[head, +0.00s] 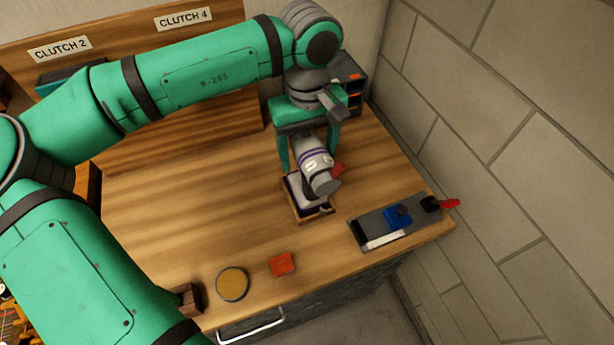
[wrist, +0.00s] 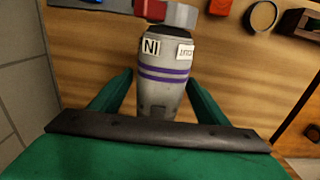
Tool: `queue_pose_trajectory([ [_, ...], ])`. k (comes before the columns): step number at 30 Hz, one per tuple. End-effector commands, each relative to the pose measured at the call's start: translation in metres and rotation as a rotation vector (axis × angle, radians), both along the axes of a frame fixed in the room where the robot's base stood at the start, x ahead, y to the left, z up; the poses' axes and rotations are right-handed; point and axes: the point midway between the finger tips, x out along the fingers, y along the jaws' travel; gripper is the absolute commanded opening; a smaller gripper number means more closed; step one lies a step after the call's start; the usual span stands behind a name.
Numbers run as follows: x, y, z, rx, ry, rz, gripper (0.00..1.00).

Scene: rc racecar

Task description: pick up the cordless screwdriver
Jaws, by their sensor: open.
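The cordless screwdriver appears to be the grey cylinder with purple bands and white labels (head: 315,160). It stands tilted over a small wooden-edged tray (head: 325,211), with a red part at its right side. In the wrist view the grey body (wrist: 168,58) lies between my two green fingers. My gripper (head: 309,157) is open, with one finger on each side of the body. In the wrist view there are gaps between the fingers and the body. The lower end of the tool is partly hidden by my gripper's crossbar.
A grey fixture with a blue block (head: 398,217) sits at the right table edge. A yellow disc (head: 233,283) and a red piece (head: 282,264) lie near the front edge. A dark organiser (head: 350,75) stands behind. A brick wall (head: 500,110) is at right. The table's left middle is clear.

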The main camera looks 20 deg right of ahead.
Motion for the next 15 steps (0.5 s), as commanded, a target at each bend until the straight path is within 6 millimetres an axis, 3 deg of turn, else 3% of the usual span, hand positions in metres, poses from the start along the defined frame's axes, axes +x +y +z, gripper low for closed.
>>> queue_pose_trajectory([
  [3, -0.0001, -0.0002, 0.0, 0.0, 0.0, 0.0, 0.66],
  [11, -0.0001, -0.0001, 0.0, 0.0, 0.0, 0.0, 0.06],
  [15, 0.0002, -0.0004, 0.0008, -0.001, -0.001, 0.0, 0.07],
])
